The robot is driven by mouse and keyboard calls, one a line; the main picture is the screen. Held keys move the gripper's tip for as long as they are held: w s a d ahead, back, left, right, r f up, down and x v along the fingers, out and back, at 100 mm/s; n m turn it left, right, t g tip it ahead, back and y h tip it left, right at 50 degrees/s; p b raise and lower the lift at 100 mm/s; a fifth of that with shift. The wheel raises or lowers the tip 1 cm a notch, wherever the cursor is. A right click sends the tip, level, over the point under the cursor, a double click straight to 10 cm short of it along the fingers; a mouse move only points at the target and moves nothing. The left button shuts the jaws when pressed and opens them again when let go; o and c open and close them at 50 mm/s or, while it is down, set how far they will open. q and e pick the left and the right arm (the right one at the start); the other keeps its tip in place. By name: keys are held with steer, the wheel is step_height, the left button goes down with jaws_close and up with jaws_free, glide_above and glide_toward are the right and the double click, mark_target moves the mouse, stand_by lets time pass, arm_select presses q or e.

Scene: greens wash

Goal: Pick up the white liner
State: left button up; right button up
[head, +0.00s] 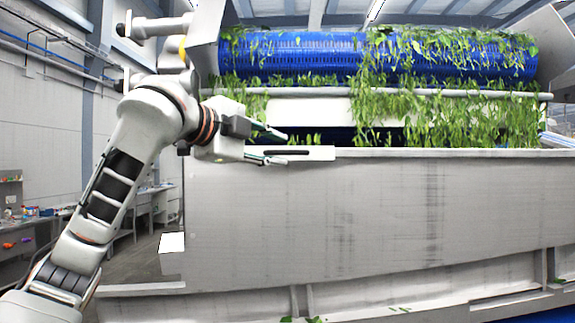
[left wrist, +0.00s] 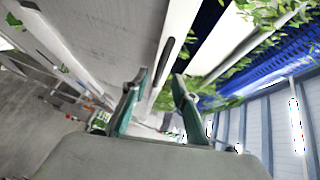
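My left gripper (head: 275,146) is at the upper left corner of the large grey wash tank (head: 330,215), near its top rim. A small block with a bright white top (head: 172,242) shows low beside the tank's left end, well below the gripper. I cannot tell whether it is the white liner, and no other thing is clearly a liner. My right gripper is in neither view.
A blue perforated drum (head: 300,55) hung with green leaves (head: 435,120) lies behind the tank rim. A grey rail (head: 400,93) crosses in front of it. Benches with small items (head: 30,212) stand at the far left. Some floor shows left of the tank.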

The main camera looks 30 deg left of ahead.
mark_target(283, 152)
arm_select(q)
steer(key=w, duration=0.2)
steer(key=w+f, duration=0.1)
steer(key=shift+w+d, duration=0.25)
steer(key=shift+w, duration=0.15)
jaws_close()
steer(key=shift+r, duration=0.1)
